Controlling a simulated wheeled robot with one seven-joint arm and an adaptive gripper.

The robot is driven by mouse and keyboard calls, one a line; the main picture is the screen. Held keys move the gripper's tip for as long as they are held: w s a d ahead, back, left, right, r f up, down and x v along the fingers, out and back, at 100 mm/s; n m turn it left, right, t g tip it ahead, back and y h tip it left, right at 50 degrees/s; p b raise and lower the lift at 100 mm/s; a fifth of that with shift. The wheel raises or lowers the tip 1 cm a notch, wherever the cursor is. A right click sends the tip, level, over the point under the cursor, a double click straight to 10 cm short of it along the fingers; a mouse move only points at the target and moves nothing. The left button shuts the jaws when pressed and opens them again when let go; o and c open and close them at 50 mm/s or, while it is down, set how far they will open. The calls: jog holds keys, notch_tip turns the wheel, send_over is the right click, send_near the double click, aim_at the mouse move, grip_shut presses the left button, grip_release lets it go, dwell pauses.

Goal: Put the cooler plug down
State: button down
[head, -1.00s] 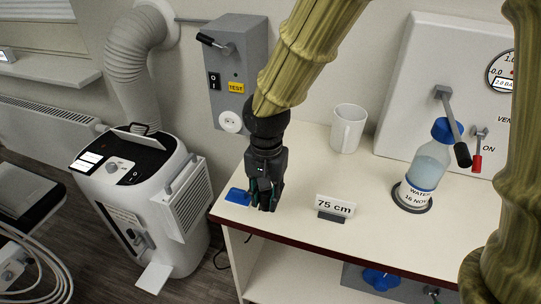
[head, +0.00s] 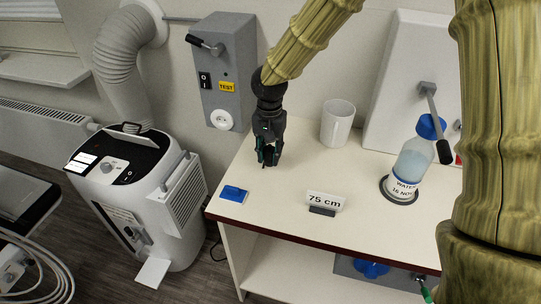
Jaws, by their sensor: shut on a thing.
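My gripper (head: 267,160) points down over the back left part of the white counter (head: 285,215), in front of the wall. It is shut on the cooler plug, which is mostly hidden between the dark fingers. I cannot tell whether the plug touches the counter. The white cooler (head: 128,205) stands on the floor left of the counter, and a dark cable (head: 214,248) shows low beside it.
A grey box (head: 228,65) with a lever and a white round socket (head: 222,119) is on the wall. The front left counter is mostly clear.

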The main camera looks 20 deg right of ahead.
aim_at(270, 160)
jog(key=shift+w+d, duration=0.25)
jog(key=shift+w, duration=0.2)
notch_tip(270, 160, down, 3)
jog(key=shift+f+p, duration=0.15)
jog(key=shift+p, duration=0.6)
jog(key=shift+f, duration=0.1)
jog(key=shift+f, duration=0.35)
jog(key=c, duration=1.1)
grip_release()
jog(key=shift+c, duration=0.2)
jog(key=shift+r, duration=0.15)
notch_tip(270, 160, up, 12)
jog(key=shift+r+b, duration=0.2)
jog(key=shift+b, duration=0.85)
